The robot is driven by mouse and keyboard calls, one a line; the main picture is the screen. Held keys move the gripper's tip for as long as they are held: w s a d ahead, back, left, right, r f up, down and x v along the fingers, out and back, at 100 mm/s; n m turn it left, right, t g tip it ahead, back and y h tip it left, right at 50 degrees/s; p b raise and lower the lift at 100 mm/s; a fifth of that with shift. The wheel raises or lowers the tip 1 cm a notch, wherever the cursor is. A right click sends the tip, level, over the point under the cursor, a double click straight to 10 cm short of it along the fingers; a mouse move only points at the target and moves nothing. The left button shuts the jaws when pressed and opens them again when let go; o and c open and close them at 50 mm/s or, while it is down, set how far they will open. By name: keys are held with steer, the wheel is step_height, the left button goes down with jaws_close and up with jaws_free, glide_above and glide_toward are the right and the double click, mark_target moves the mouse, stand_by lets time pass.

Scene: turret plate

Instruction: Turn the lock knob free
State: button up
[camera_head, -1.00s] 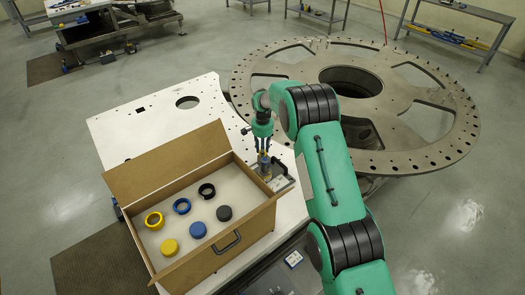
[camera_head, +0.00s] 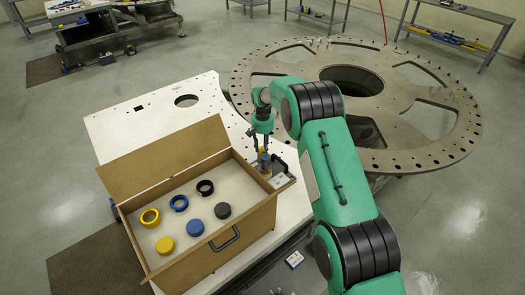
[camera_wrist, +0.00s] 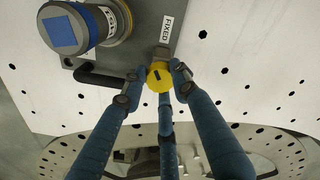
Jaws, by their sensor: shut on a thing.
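The lock knob (camera_wrist: 160,76) is yellow with a dark slot mark on its face. It sits on a grey fixture plate beside a white label reading FIXED (camera_wrist: 167,28) in the wrist view. My gripper (camera_wrist: 155,76) has its blue fingers around the knob, tips against its sides, shut on it. In the head view my gripper (camera_head: 263,155) points down at the fixture (camera_head: 281,174) at the right of the white table, and its fingers largely hide the knob there.
A cylinder with a blue square (camera_wrist: 66,30) and a black bar handle (camera_wrist: 98,78) stand close left of the knob. An open cardboard box (camera_head: 150,248) with several rings and caps is beside the fixture. A large round turret plate (camera_head: 420,160) lies behind.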

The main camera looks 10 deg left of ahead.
steer(key=n+b, duration=0.2)
steer(key=n, duration=0.3)
steer(key=shift+n, duration=0.3)
steer(key=n+b, duration=0.1)
steer(key=n, duration=0.5)
steer(key=shift+r, duration=0.1)
steer(key=o, duration=1.1)
steer(key=shift+o, duration=0.2)
step_height(320, 180, up, 12)
stand_by(0.4)
